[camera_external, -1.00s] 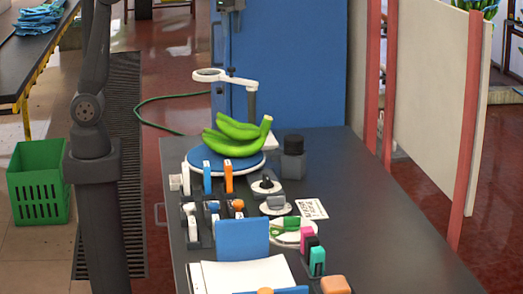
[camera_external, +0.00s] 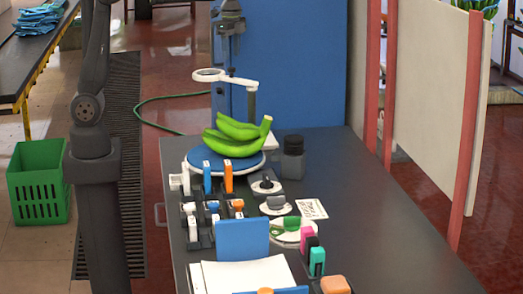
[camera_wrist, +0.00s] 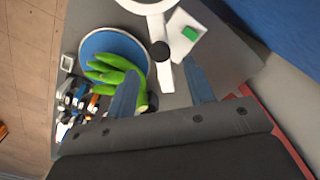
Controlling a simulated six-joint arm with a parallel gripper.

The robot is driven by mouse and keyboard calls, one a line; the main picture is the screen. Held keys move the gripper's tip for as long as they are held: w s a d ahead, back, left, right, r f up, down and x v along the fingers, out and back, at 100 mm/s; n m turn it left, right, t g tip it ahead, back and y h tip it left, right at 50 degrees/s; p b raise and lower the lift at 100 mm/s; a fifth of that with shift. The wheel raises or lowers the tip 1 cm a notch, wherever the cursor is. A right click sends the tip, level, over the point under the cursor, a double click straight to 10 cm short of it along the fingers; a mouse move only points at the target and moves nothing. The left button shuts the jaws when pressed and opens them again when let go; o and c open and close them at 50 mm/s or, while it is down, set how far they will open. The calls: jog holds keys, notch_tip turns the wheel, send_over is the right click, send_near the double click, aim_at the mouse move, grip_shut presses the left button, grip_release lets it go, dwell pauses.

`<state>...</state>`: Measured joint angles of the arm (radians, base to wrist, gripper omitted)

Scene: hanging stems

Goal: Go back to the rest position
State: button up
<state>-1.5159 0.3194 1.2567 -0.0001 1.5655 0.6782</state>
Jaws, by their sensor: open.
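My gripper (camera_external: 230,22) hangs at the top of the outside view, in front of the blue panel and above the magnifier. Its two fingers show apart and empty in the wrist view (camera_wrist: 161,72). A bunch of green bananas (camera_external: 236,138) rests on a round blue plate (camera_external: 205,165) on the dark table; the bunch also shows in the wrist view (camera_wrist: 112,72), partly behind one finger. My gripper is above and clear of the bananas, touching nothing that I can see.
A white ring magnifier on a post (camera_external: 222,77) stands behind the bananas. A dark jar (camera_external: 293,160), several small tools, a blue clipboard-like panel (camera_external: 241,240) and white paper (camera_external: 245,275) occupy the dark table (camera_external: 385,230). Its right side is mostly clear.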

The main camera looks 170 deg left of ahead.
aim_at(229, 71)
notch_tip(229, 71, down, 5)
jog(key=shift+f, duration=0.2)
jog(key=shift+w+d+r+n, duration=0.15)
jog(key=shift+n, duration=0.15)
jog(key=shift+w+d+n, duration=0.3)
jog(key=shift+w+n, duration=0.05)
jog(key=shift+n, duration=0.25)
